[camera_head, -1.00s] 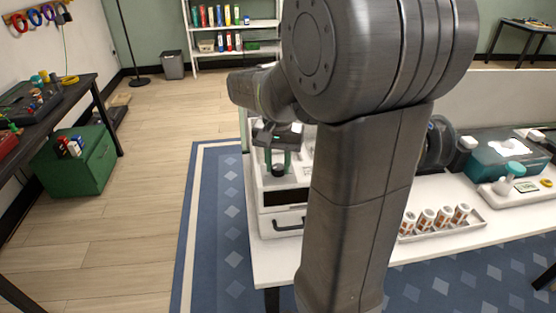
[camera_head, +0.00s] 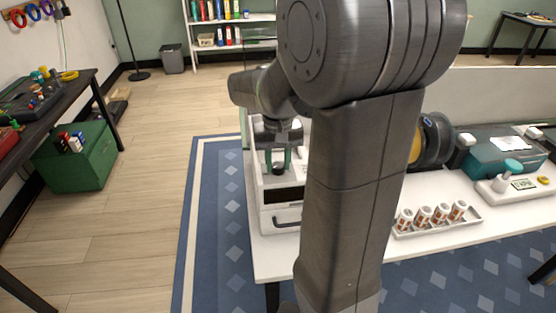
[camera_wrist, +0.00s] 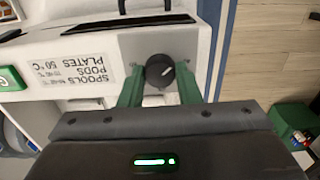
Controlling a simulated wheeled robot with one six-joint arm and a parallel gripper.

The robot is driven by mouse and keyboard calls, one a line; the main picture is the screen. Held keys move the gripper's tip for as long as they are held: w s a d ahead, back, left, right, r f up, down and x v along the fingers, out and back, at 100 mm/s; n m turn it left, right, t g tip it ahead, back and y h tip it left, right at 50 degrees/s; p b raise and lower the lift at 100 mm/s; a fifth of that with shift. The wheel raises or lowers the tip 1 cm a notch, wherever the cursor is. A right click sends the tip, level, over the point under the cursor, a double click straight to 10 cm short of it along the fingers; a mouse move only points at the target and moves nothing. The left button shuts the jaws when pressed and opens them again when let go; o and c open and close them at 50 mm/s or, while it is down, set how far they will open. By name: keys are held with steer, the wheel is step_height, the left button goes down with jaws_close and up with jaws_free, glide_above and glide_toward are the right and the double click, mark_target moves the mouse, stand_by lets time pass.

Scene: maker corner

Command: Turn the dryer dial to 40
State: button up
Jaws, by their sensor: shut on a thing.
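The dryer (camera_head: 282,222) is a white box on the table, with a dark window and a front drawer handle. Its black dial (camera_wrist: 160,71) has a white mark that points to the lower right in the wrist view. The dial also shows in the head view (camera_head: 279,169). My gripper (camera_wrist: 160,85) has green fingers, one on each side of the dial, and is shut on it. A label (camera_wrist: 75,75) beside the dial lists spools, pods and plates; "plates 50 °C" is readable, the other figures are small. No scale around the dial is clear.
A tray of several small printed cylinders (camera_head: 430,217) stands right of my arm. A dark spool (camera_head: 434,140) and a teal box (camera_head: 500,158) are behind it. A green cabinet (camera_head: 80,160) stands on the floor at left. My arm hides part of the table.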

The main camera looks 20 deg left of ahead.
mark_target(278, 165)
steer(key=o, duration=1)
step_height(278, 165, up, 14)
steer(key=shift+f+p, duration=0.1)
steer(key=shift+p, duration=0.4)
step_height(278, 165, down, 14)
steer(key=shift+r+b, duration=0.1)
steer(key=shift+b, duration=0.45)
